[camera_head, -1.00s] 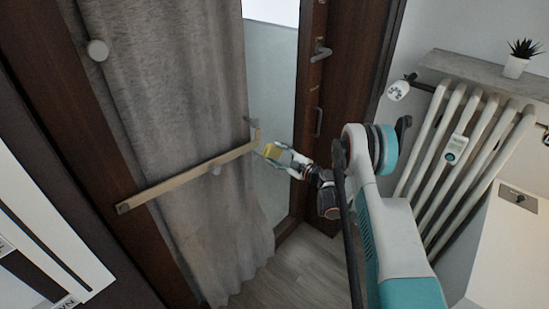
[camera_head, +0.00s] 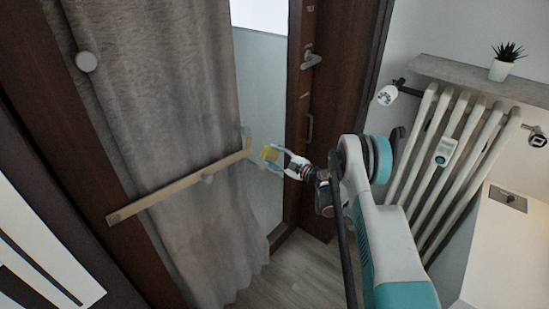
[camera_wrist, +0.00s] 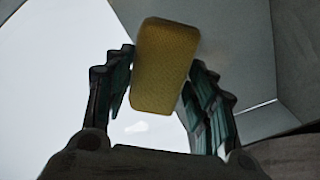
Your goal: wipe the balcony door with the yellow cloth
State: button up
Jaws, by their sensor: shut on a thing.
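The yellow cloth (camera_head: 270,154) is a small yellow block-like pad at the tip of my gripper (camera_head: 277,158). In the wrist view the cloth (camera_wrist: 165,65) sits between the two dark fingers of my gripper (camera_wrist: 160,85), which is shut on it. The balcony door has a dark brown frame (camera_head: 298,120) and a pale glass pane (camera_head: 262,80). The cloth is in front of the lower part of the pane, near the curtain's right edge. I cannot tell whether the cloth touches the glass.
A grey curtain (camera_head: 170,110) covers the left of the door, with a wooden bar (camera_head: 180,182) across it, its end close to my gripper. Door handles (camera_head: 311,58) are on the frame. A white radiator (camera_head: 450,140) and a shelf with a potted plant (camera_head: 503,62) stand right.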

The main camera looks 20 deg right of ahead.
jog(key=v, duration=0.6)
dwell(0.3)
jog(key=v, duration=0.3)
dwell(0.5)
jog(key=shift+f, duration=0.1)
